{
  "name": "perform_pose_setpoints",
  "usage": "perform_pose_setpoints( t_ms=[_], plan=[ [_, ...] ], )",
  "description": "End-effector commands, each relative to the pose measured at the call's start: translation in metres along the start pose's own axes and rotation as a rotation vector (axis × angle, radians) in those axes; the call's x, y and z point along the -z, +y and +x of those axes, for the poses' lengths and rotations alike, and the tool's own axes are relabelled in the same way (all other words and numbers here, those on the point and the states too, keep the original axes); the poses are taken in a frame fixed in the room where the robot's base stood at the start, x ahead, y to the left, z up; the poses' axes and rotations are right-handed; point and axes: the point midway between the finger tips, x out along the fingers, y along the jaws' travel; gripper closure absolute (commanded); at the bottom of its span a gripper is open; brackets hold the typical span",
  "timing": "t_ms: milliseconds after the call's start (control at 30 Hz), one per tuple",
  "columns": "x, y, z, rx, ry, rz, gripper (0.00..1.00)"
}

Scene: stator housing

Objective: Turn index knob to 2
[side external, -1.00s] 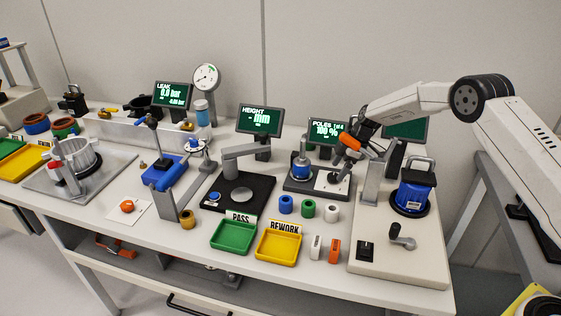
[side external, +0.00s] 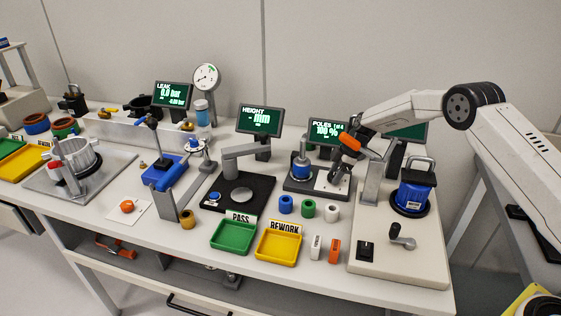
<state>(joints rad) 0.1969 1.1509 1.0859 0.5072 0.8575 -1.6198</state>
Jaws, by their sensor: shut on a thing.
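The index knob is on the poles station, a dark base (side external: 300,187) with a white plate (side external: 322,184). My gripper (side external: 336,179) points down over this plate, with its jaws shut on the knob. The fingers hide most of the knob, so its pointer and number marks cannot be read. A blue and grey stator part (side external: 301,168) stands upright on the left of the same base. The poles screen (side external: 327,130) behind it shows "POLES", a small line that seems to read 1 of 4, and "100 %".
A grey post (side external: 371,185) and a blue motor-like unit (side external: 414,196) stand close on the right. Blue (side external: 286,204), green (side external: 308,208) and white rings (side external: 331,213) lie in front. The yellow rework tray (side external: 278,248) is front left.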

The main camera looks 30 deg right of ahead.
Motion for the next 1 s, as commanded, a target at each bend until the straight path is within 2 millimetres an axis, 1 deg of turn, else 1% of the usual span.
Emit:
perform_pose_setpoints(
  t_ms=[300,567,600,667,700,1000],
  plan=[
    [0.0005,-0.0009,-0.0002,-0.046,0.001,0.116,1.0],
    [0.0005,-0.0007,-0.0002,-0.049,0.001,0.124,1.0],
    [0.0005,-0.0007,-0.0002,-0.049,0.001,0.123,0.41],
    [0.0005,-0.0007,-0.0002,-0.049,0.001,0.123,0.22],
    [0.0004,-0.0007,-0.0002,-0.049,0.001,0.123,0.09],
    [0.0003,-0.0006,-0.0002,-0.049,0.001,0.122,0.09]
  ],
)
